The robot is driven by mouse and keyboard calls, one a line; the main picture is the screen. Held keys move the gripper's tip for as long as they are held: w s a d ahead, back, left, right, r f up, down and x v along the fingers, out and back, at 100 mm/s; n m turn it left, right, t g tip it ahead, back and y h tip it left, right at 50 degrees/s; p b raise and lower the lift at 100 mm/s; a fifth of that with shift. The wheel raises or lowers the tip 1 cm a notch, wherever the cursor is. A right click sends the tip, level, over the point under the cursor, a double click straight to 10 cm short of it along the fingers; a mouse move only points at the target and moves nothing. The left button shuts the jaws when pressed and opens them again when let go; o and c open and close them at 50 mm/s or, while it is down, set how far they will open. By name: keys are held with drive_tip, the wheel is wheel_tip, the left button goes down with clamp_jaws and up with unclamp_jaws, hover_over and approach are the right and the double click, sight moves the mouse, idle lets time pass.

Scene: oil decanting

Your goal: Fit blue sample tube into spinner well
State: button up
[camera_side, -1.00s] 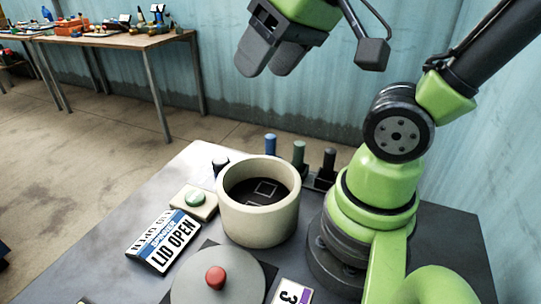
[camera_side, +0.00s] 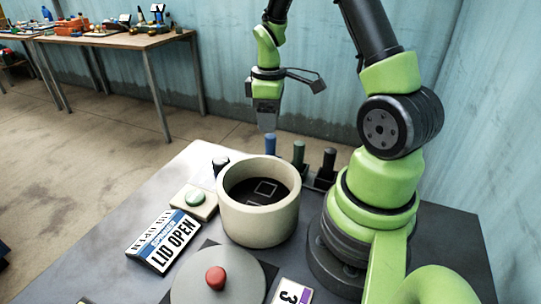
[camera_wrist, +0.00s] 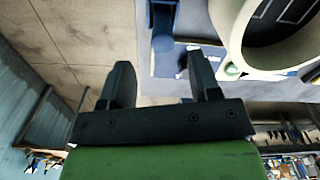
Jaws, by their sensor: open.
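The blue sample tube (camera_side: 270,145) stands upright behind the spinner, and its lower part is hidden by the spinner's rim. My gripper (camera_side: 267,128) points down right above the tube's top; the side view does not show clearly whether they touch. In the wrist view the gripper (camera_wrist: 162,80) is open, with nothing held between its fingers. There the blue tube (camera_wrist: 163,28) lies beyond the gap between the fingertips. The spinner (camera_side: 258,227) is a cream, open-topped drum with a dark inside and a light square outline on its floor; it also shows in the wrist view (camera_wrist: 236,30).
A green tube (camera_side: 299,153) and a black tube (camera_side: 328,162) stand right of the blue one. A grey lid (camera_side: 190,285) with a red knob (camera_side: 215,278) lies in front. A LID OPEN sign (camera_side: 165,240) and a green button (camera_side: 195,197) are at left.

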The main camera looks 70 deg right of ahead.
sight(270, 135)
wheel_tip(270, 135, down, 7)
drive_tip(key=shift+s+a+r, duration=0.1)
drive_tip(key=shift+s+a, duration=0.05)
drive_tip(key=shift+c, duration=0.5)
drive_tip(key=c, duration=0.9)
